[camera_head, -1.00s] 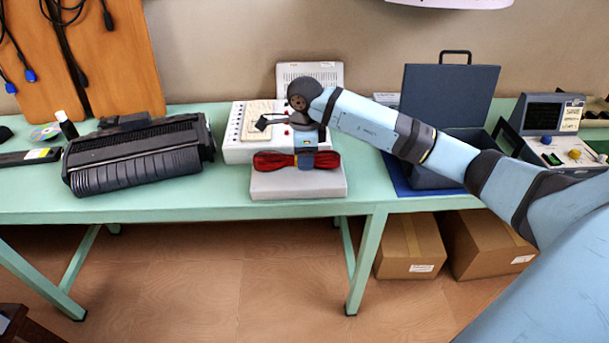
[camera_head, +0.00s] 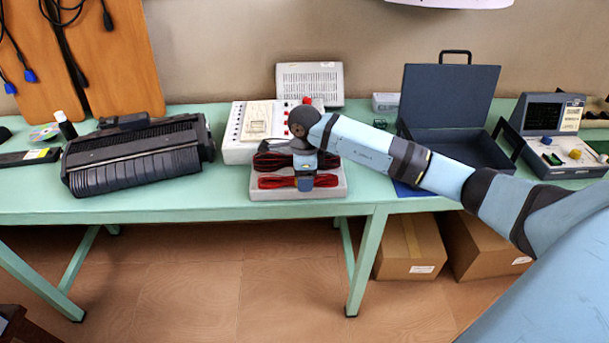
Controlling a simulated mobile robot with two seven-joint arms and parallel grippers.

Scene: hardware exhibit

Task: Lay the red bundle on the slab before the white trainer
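The red bundle (camera_head: 275,183) is at the grey slab (camera_head: 298,194), in front of the white trainer (camera_head: 236,152). It extends to both sides of my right gripper (camera_head: 304,182). The gripper points down and is shut on the middle of the bundle. Dark red and black strands show just above the brighter red part; I cannot tell whether they are one piece with it. The bundle looks very low over the slab or touching it. The gripper hides the bundle's middle. My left gripper is not in view.
A black roller-like unit (camera_head: 135,157) stands left on the green table (camera_head: 200,208). A dark open case (camera_head: 450,100) is right, behind my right arm. A small instrument (camera_head: 548,120) is at far right. The table's front edge lies close before the slab.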

